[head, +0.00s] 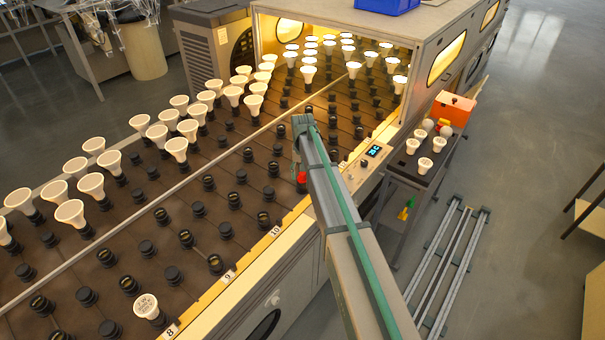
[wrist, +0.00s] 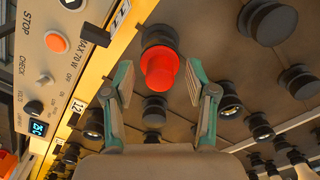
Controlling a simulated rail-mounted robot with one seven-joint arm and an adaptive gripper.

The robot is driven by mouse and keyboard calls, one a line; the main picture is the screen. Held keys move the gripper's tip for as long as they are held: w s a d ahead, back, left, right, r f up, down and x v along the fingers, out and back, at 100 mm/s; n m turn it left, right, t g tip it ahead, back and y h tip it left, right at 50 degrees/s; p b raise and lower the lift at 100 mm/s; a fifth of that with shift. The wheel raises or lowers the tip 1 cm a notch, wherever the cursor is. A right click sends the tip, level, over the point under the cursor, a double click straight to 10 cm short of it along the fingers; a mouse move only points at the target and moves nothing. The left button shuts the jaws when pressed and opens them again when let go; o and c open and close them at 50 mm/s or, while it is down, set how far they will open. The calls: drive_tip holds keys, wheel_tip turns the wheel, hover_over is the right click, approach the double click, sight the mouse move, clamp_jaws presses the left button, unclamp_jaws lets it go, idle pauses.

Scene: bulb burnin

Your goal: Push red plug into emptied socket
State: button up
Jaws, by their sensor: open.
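The red plug (wrist: 160,72) stands at a dark socket (wrist: 158,36) in the wrist view, with its rounded end toward the camera. It also shows in the head view (head: 301,178) beside the end of my arm, near the conveyor's front edge. How deep it sits in the socket cannot be told. My gripper (wrist: 158,80) is open, its two green fingers on either side of the plug with visible gaps. The gripper is mostly hidden behind my arm in the head view.
Several dark sockets (head: 185,237) surround the plug, many without bulbs. Lit white bulbs (head: 308,73) stand toward the tunnel. A control panel (wrist: 60,60) with an orange button is close by on the left of the wrist view. A small cart (head: 437,167) holds bulbs and an orange box (head: 452,108).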

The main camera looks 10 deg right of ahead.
sight(302, 173)
wheel_tip(302, 173, up, 12)
idle(0.6)
